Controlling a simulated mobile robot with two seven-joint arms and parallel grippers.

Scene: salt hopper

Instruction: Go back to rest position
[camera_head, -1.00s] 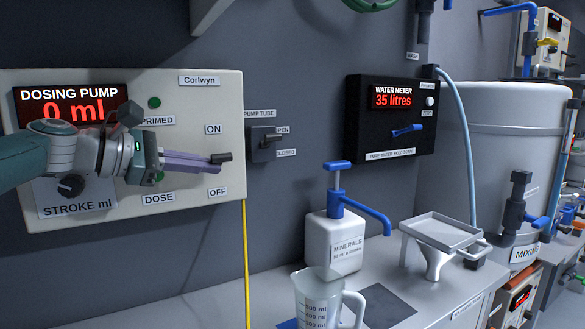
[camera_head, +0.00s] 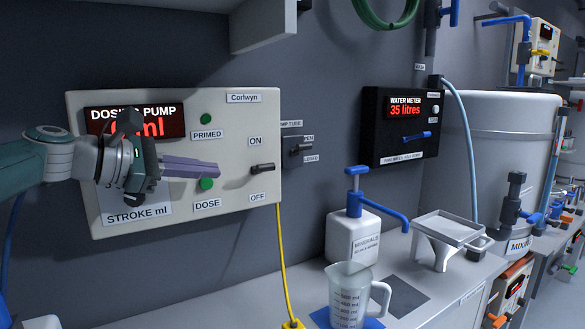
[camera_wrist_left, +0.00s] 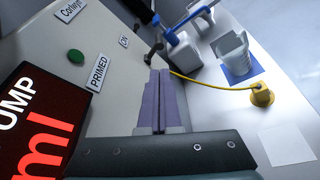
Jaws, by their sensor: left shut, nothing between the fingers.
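My left gripper (camera_head: 215,170) is in front of the dosing pump panel (camera_head: 230,212), its purple fingers shut with nothing between them. The fingers point right, toward the black ON/OFF lever (camera_head: 262,168), with a gap between. In the left wrist view the closed fingers (camera_wrist_left: 159,75) reach past the panel face, and the lever (camera_wrist_left: 152,52) shows just beyond their tips. My left arm covers part of the red display (camera_head: 145,120) and the stroke knob area. My right gripper is in neither view.
A clear measuring jug (camera_head: 347,300) stands on a blue mat on the bench, right of a yellow tube end (camera_head: 292,323). A white minerals bottle (camera_head: 350,238) with a blue pump stands behind it. A shelf (camera_head: 262,25) hangs above the panel.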

